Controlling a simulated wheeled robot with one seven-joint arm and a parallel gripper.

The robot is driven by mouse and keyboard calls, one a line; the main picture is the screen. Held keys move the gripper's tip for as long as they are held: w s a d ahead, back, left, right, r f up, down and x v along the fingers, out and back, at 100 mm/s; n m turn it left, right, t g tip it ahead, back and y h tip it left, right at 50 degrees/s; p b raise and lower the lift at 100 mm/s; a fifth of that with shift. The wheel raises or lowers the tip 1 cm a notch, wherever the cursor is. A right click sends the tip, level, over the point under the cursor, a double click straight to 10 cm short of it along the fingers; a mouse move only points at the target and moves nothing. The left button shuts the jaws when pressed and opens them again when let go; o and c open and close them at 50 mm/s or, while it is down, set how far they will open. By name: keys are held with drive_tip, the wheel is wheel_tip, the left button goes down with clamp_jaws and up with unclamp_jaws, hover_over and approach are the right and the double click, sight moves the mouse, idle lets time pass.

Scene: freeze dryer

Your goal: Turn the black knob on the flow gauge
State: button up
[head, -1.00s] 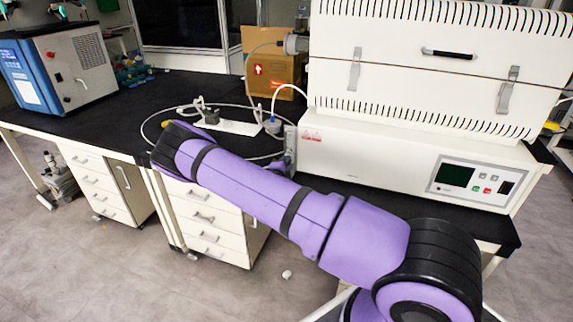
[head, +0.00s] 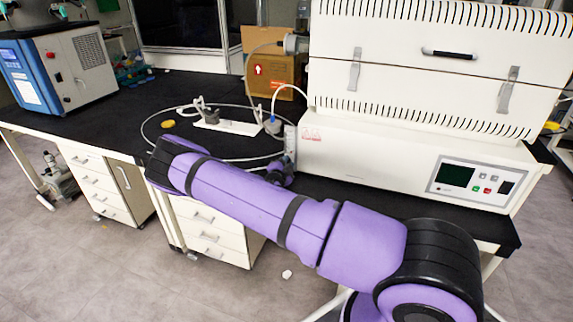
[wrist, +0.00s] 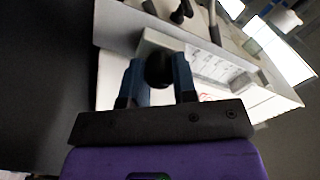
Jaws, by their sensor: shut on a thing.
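The flow gauge (head: 290,143) is a small white upright unit at the left front corner of the big white furnace in the head view.
The furnace (head: 400,160) stands right of the gauge. A thin hose (head: 147,122) loops over the black bench top (head: 110,120) at left. A white plate with fittings (head: 228,126) and a yellow piece (head: 168,124) lie behind my arm. A cardboard box (head: 278,75) stands behind.

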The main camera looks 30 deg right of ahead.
drive_tip(key=shift+f, duration=0.1)
drive_tip(key=o, duration=0.9)
drive_tip(key=shift+o, duration=0.2)
drive_tip(key=v, duration=1.1)
